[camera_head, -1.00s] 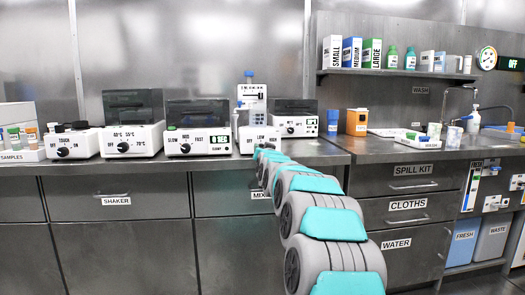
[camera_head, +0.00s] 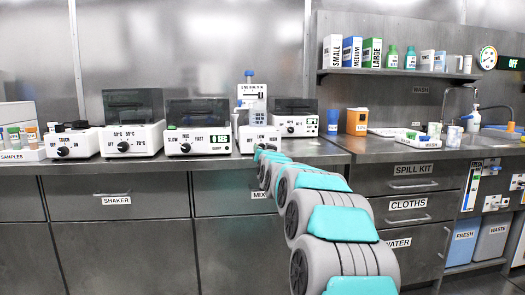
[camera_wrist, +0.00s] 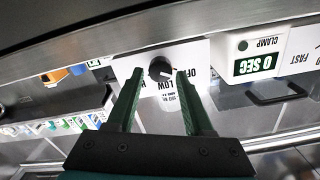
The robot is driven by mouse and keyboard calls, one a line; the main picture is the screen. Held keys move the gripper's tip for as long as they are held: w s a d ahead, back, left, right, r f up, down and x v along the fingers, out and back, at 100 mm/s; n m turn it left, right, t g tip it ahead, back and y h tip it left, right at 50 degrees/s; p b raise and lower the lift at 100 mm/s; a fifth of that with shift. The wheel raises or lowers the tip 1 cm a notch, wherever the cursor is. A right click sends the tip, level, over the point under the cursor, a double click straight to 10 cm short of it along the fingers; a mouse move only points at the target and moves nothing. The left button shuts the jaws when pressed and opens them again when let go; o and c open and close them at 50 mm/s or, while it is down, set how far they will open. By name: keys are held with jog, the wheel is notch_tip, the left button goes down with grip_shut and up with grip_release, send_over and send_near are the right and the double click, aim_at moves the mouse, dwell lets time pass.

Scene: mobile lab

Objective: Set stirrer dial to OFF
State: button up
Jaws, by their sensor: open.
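The stirrer's white front panel (camera_wrist: 147,66) shows upside down in the wrist view, with OFF and LOW printed near a round black dial (camera_wrist: 160,68). The dial has a small white mark towards its lower right, on the LOW and OFF side; its exact setting is hard to tell. My gripper (camera_wrist: 159,76) is open, its two green fingers on either side of the dial. I cannot tell whether they touch it.
A centrifuge-like box with a 0 SEC display (camera_wrist: 256,64) is close by on the right in the wrist view. In the head view, another white device (camera_head: 295,128) stands right of the stirrer. A blue cup (camera_head: 333,121) and an orange container (camera_head: 357,121) stand farther right.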

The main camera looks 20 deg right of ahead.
jog(key=shift+v, duration=2.9)
jog(key=shift+a, duration=0.1)
jog(key=s+a+f+n+g+y+p, duration=0.1)
jog(key=s+a+f+n+g+y, duration=0.2)
jog(key=s+a+f, duration=0.6)
jog(key=s+a+f+n+g+y+p, duration=0.1)
jog(key=s+a+f+g+y+p, duration=0.1)
jog(key=s+a+f+g, duration=0.6)
jog(key=s+a+f+n+g, duration=0.1)
jog(key=s+f+g, duration=0.1)
jog(key=s, duration=1.1)
jog(key=s+a+f+n+g+p, duration=0.1)
jog(key=s+a+f+g, duration=0.1)
jog(key=s, duration=1.2)
jog(key=s+a+f+g+p, duration=0.1)
jog(key=s+a+f+g, duration=0.1)
jog(key=s, duration=1.1)
jog(key=shift+s+f+n+g, duration=0.2)
jog(key=shift+f+n+g, duration=0.2)
jog(key=shift+f+g, duration=0.55)
